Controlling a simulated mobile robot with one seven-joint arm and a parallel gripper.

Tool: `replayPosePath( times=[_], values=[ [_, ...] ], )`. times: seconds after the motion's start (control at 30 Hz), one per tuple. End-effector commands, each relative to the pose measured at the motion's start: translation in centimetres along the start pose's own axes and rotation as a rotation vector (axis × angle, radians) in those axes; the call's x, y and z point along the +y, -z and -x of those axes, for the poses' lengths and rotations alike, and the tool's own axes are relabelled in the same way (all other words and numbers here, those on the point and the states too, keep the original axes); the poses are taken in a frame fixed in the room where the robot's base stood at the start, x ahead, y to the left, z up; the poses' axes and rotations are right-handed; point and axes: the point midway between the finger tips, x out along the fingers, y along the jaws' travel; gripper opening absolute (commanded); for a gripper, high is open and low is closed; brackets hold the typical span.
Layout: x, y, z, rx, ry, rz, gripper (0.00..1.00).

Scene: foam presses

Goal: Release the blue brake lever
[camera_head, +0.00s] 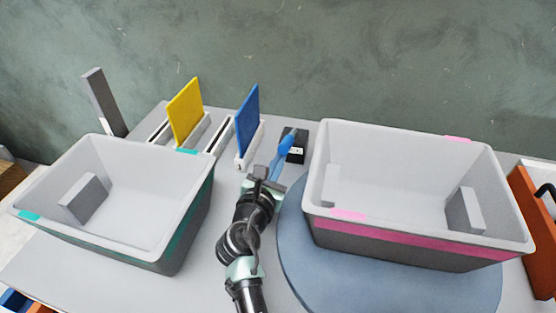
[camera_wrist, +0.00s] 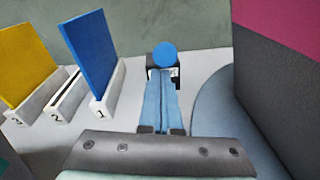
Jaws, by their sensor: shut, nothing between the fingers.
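The blue brake lever shows in the wrist view as a round blue knob (camera_wrist: 166,54) on a small black base (camera_wrist: 150,72) with a white label. In the head view its black base (camera_head: 298,150) stands on the table between the blue panel and the pink-striped bin. My gripper (camera_head: 285,147) has long blue-grey fingers that point at the lever. In the wrist view the fingertips (camera_wrist: 162,79) are together and empty, just below the knob in the picture. I cannot tell whether they touch the lever. The fingers hide part of the lever and base.
A blue-grey round turntable (camera_head: 300,260) carries the pink-striped bin (camera_head: 420,240), close right of my gripper. A teal-striped bin (camera_head: 120,250) stands at left. Blue (camera_head: 247,120) and yellow (camera_head: 185,110) panels stand upright in numbered slots left of the lever.

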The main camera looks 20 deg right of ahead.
Motion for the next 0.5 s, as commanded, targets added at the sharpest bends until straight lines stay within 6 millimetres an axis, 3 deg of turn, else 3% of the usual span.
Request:
replayPosePath(
  times=[0.1,0.5],
  values=[
    [0.17,-0.94,0.06,0.020,0.004,0.001,0.00],
    [0.21,-1.24,0.00,0.055,0.011,0.002,0.00]
  ],
)
